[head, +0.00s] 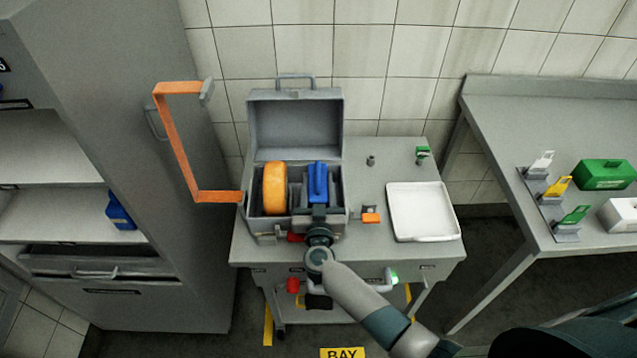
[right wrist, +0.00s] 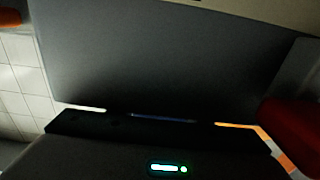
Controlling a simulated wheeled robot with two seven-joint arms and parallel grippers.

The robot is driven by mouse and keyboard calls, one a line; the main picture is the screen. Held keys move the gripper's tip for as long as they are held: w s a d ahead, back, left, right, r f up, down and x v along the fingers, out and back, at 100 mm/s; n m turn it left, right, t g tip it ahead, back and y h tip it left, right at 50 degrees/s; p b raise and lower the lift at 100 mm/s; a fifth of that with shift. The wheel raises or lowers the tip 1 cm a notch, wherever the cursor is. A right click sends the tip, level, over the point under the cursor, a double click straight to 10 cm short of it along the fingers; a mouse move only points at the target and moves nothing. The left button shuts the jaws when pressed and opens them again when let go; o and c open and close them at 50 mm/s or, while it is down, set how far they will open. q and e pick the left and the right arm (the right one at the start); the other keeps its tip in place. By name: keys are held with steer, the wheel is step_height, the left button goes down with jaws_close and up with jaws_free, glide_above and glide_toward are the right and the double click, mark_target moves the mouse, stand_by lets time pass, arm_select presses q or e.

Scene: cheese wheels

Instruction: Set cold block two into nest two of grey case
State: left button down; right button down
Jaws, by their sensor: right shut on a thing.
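The grey case (head: 294,122) stands on the cart with its lid open against the wall side. A blue cold block (head: 318,183) stands upright in the right part of the case, beside an orange cheese wheel (head: 275,188). My right gripper (head: 319,211) reaches in over the front of the case and is shut on the blue block. Its fingertips are partly hidden, and I cannot tell whether the block is fully seated. In the right wrist view a grey surface fills most of the picture. Another blue block (head: 121,211) is on the cabinet shelf at left. My left gripper is not in view.
An orange bar frame (head: 177,150) stands out left of the case. A white tray (head: 421,212) lies on the cart (head: 375,179) at right. A side table (head: 548,110) holds a green box (head: 606,174) and several coloured tags. A grey cabinet (head: 130,130) is at left.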

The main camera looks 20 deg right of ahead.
steer(key=shift+s+a+f, duration=0.1)
steer(key=shift+s+f, duration=0.1)
steer(key=shift+f, duration=0.35)
steer(key=shift+s+a+f, duration=0.1)
steer(key=shift+s+f, duration=0.05)
steer(key=shift+f, duration=0.35)
steer(key=c, duration=0.9)
jaws_free()
steer(key=shift+s+f, duration=0.15)
steer(key=shift+s+a+f, duration=0.15)
steer(key=shift+s+a, duration=0.05)
steer(key=shift+s, duration=0.15)
steer(key=v, duration=0.5)
steer(key=r+b+v, duration=0.1)
steer(key=v, duration=0.4)
steer(key=r+b+v, duration=0.1)
steer(key=v, duration=0.4)
steer(key=shift+s+r, duration=0.15)
steer(key=shift+s, duration=0.2)
steer(key=shift+r, duration=0.1)
